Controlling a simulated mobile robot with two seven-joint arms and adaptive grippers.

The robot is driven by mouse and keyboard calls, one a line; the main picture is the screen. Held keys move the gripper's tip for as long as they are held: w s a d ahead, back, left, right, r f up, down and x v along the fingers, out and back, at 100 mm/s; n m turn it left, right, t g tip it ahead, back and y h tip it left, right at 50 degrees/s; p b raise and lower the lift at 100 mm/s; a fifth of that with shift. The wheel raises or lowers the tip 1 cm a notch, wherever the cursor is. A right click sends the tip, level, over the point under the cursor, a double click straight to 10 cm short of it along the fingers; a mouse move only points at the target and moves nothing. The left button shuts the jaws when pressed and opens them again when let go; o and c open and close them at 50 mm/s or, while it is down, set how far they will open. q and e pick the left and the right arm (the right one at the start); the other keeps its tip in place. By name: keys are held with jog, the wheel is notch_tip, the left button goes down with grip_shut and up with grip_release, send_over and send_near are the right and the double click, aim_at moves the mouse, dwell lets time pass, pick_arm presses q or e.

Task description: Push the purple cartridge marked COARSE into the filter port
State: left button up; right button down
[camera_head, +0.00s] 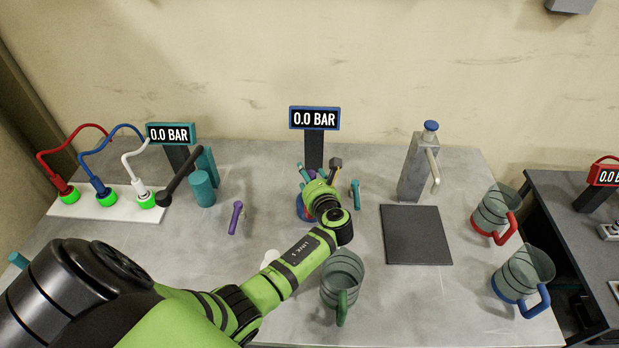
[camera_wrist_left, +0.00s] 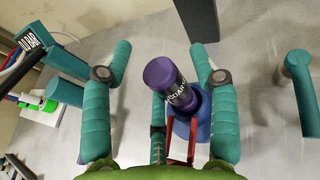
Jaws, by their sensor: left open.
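The purple cartridge (camera_wrist_left: 163,78) marked COARSE shows in the left wrist view, leaning up from a blue round holder (camera_wrist_left: 203,125). I cannot tell how deep it sits there, or whether this holder is the filter port. My left gripper (camera_wrist_left: 161,64) is open, with one teal finger on each side of the cartridge and visible gaps to both. In the head view my left gripper (camera_head: 318,174) is above the blue holder (camera_head: 300,207) and hides the cartridge. My right gripper is not in view.
A blue-framed gauge (camera_head: 314,118) stands behind. A purple lever (camera_head: 236,217) and a teal lever (camera_head: 355,194) flank the gripper. A clear jug with green handle (camera_head: 343,275) is in front. A dark mat (camera_head: 416,235) and a dispenser (camera_head: 417,168) are to the right.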

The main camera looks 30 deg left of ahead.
pick_arm(q)
jog(key=shift+s+d+f, duration=0.15)
jog(key=shift+s+f, duration=0.15)
jog(key=shift+f, duration=0.3)
jog(key=shift+s+d, duration=0.1)
jog(key=shift+d, duration=0.15)
jog(key=r+v, duration=0.1)
jog(key=v, duration=1)
jog(key=shift+r, duration=0.2)
jog(key=shift+a, duration=0.1)
jog(key=shift+r, duration=0.1)
